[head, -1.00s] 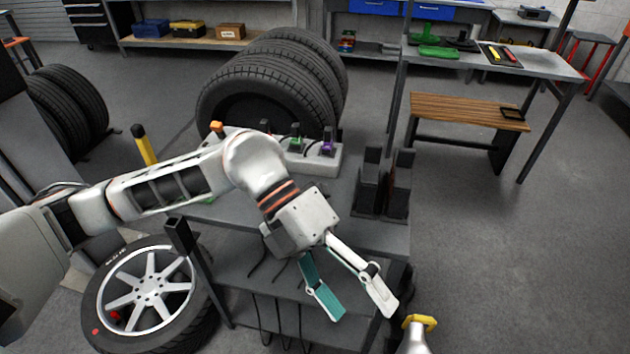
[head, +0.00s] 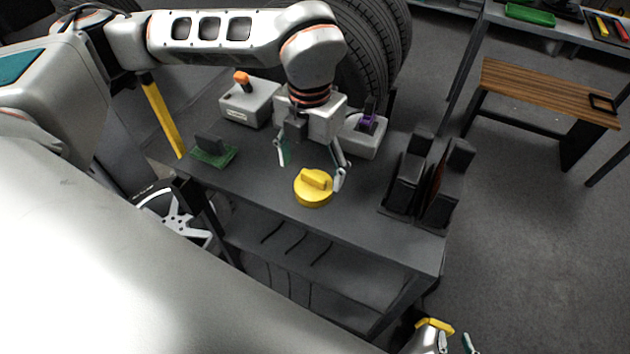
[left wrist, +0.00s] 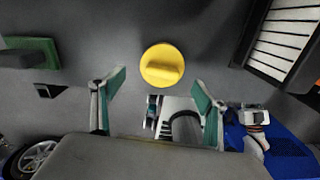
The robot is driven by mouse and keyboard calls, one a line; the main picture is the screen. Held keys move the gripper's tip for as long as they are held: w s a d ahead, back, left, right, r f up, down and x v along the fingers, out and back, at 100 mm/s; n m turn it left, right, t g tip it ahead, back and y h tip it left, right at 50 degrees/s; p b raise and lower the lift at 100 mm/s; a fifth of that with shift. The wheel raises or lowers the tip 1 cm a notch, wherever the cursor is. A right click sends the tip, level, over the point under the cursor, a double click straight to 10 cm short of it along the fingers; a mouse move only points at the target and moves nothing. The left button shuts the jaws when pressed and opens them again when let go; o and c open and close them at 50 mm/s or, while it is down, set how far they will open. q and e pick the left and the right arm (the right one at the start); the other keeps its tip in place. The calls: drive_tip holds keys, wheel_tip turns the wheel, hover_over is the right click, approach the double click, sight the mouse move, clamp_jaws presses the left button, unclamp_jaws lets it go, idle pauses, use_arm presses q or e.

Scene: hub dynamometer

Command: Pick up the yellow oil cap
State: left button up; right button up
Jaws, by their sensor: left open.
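The yellow oil cap (head: 313,190) is a round disc with a raised bar grip, lying on the dark top of the workbench (head: 260,195). My left gripper (head: 312,170) is open above and behind the cap, with fingers pointing down and spread apart. In the left wrist view the cap (left wrist: 162,65) lies beyond the open fingertips (left wrist: 161,88), centred between them and not gripped. My right gripper (head: 457,343) shows only partly at the bottom edge, beside a yellow-ended white piece; whether it holds anything is unclear.
On the bench stand a grey block with an orange top (head: 250,103), a green block (head: 212,151), a grey box with a purple clip (head: 365,134), and dark upright holders (head: 420,185). Tyres (head: 375,45) stand behind. Bare benchtop lies left of the cap.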

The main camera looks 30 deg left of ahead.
sight(314, 175)
use_arm(q)
drive_tip(key=f, duration=0.4)
drive_tip(key=shift+w+d+f, duration=0.15)
drive_tip(key=shift+w+f, duration=0.1)
drive_tip(key=shift+w, duration=0.05)
drive_tip(key=c, duration=1.2)
drive_tip(key=shift+r, duration=0.2)
